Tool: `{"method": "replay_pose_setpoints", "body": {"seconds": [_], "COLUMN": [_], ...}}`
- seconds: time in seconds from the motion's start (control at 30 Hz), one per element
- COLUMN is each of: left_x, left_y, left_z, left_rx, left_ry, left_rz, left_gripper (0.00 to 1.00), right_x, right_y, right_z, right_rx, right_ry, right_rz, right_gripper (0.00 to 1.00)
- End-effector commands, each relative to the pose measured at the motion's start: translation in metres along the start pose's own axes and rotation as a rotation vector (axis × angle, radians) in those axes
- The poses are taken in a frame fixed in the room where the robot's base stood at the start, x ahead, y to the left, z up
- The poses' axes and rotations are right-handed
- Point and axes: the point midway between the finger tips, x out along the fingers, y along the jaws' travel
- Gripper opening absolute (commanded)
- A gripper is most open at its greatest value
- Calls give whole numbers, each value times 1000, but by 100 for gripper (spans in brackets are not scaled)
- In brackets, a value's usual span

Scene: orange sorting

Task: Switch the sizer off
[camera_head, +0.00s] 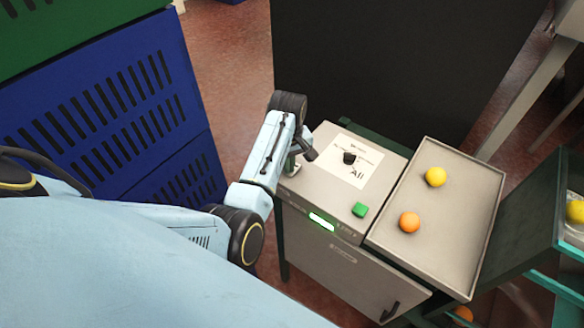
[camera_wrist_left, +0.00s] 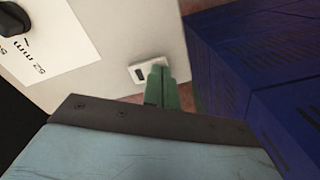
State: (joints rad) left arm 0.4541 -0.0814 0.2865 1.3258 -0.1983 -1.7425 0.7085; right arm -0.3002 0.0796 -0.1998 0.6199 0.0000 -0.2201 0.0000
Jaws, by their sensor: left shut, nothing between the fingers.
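The sizer is a grey cabinet (camera_head: 340,248) with a black knob (camera_head: 349,157) on a white label, a green button (camera_head: 360,209) and a lit green display (camera_head: 321,221). In the left wrist view a small white switch plate (camera_wrist_left: 136,65) with a dark rocker sits near the edge of the grey panel. My left gripper (camera_head: 292,166) is at the top's left edge. Its green fingers (camera_wrist_left: 157,85) are shut and empty. They overlap the switch plate's right part in the wrist view; whether they touch it I cannot tell. My right gripper is out of view.
A grey tray (camera_head: 470,213) with a yellow fruit (camera_head: 435,177) and an orange (camera_head: 409,222) adjoins the cabinet's right. Blue crates (camera_head: 120,110) stand to the left, with a strip of floor between. A dark panel (camera_head: 400,60) rises behind.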

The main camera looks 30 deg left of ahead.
Motion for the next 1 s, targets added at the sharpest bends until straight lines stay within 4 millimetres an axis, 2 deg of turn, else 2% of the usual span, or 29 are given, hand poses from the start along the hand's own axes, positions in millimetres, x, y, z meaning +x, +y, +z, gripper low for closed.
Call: {"method": "replay_pose_setpoints", "body": {"seconds": [0.4,0.7,1.0], "left_x": [3,-22,-44], "left_y": [-1,0,0], "left_z": [0,0,0], "left_rx": [0,0,-1], "left_ry": [-1,0,1], "left_rz": [-2,0,0], "left_gripper": [0,0,0], "right_x": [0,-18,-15], "right_y": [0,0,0], "right_z": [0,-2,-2], "right_rx": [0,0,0], "right_ry": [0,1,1], "right_rz": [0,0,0], "right_gripper": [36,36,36]}}
